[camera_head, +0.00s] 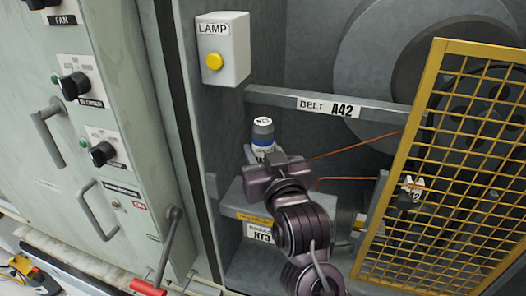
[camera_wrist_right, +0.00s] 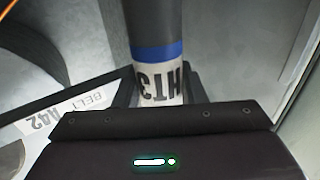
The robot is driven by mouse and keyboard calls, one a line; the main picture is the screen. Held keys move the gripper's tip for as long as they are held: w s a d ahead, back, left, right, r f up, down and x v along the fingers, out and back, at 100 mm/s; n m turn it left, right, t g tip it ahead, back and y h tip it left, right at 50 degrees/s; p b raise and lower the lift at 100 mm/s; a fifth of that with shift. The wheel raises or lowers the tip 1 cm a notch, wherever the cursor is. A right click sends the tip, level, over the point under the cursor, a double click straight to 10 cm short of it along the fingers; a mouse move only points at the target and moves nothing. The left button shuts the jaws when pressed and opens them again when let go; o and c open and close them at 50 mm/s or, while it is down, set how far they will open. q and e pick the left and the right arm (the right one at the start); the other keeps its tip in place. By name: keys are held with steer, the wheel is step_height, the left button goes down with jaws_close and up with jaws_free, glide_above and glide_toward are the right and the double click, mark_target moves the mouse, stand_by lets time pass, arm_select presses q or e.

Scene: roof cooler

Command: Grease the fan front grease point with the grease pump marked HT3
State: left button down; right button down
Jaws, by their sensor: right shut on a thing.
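The grease pump (camera_head: 263,131) is a grey cylinder with a blue band and a white label; its label reads HT3 in the right wrist view (camera_wrist_right: 158,88). My right gripper (camera_head: 272,164) is shut on the pump, which stands up above the jaws in front of the open bay. Its lower end is hidden by the gripper. Below it, a grey block carries a yellow strip and a white plate (camera_head: 258,233) reading HT3. My wrist covers part of that block, and I cannot make out a grease fitting. My left gripper is not in view.
A yellow mesh guard (camera_head: 398,123) stands at the right, with a white tag (camera_head: 412,188) by it. A BELT A42 bar (camera_head: 285,99) crosses behind. A LAMP box (camera_head: 224,50) is above. A control cabinet (camera_head: 105,205) with handles and knobs fills the left.

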mark_target(263, 121)
steer(key=shift+f, duration=0.6)
steer(key=shift+r, duration=0.2)
steer(key=shift+r+p, duration=3)
steer(key=shift+r, duration=0.3)
steer(key=shift+r+p, duration=0.3)
steer(key=shift+r, duration=0.6)
